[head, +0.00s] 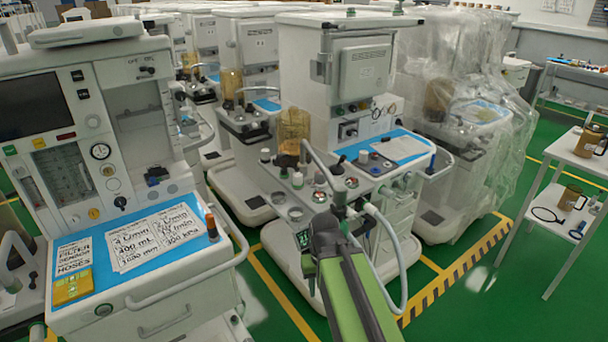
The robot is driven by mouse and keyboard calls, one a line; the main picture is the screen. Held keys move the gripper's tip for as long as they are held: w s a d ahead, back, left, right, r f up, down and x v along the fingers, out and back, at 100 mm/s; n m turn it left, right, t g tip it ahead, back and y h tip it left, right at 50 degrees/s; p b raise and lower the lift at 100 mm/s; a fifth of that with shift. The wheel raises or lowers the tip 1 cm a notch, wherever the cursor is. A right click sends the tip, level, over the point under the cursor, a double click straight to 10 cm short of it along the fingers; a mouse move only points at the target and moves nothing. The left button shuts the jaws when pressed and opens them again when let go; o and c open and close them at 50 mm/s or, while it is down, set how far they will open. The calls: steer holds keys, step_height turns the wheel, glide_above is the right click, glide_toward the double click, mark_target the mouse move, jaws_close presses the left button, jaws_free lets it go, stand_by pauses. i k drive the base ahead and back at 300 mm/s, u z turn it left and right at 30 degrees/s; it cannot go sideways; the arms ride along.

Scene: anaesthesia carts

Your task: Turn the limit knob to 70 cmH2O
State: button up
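The middle anaesthesia cart (290,240) stands ahead of me, with several small knobs and round fittings on its worktop. One dark knob (363,157) sits near the blue mat, and a round metal-topped fitting (319,178) sits nearer the front. No scale or label is readable, so I cannot tell which is the limit knob. My green and dark arm reaches up from the bottom. My gripper (340,195) is small and dark in front of the cart's front edge, close to the fittings. Its fingers are not clear, and I cannot tell whether it touches anything.
A pale hose (402,270) loops down just right of my arm. A plastic-covered cart (465,140) and a white trolley (583,155) stand right. Green floor is free at the lower right.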

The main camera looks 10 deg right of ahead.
mark_target(320, 179)
steer(key=u, duration=1.2)
steer(key=k, duration=0.15)
steer(key=u, duration=2.95)
steer(key=k, duration=2.5)
steer(key=z, duration=1.4)
steer(key=i, duration=1)
steer(key=u, duration=0.05)
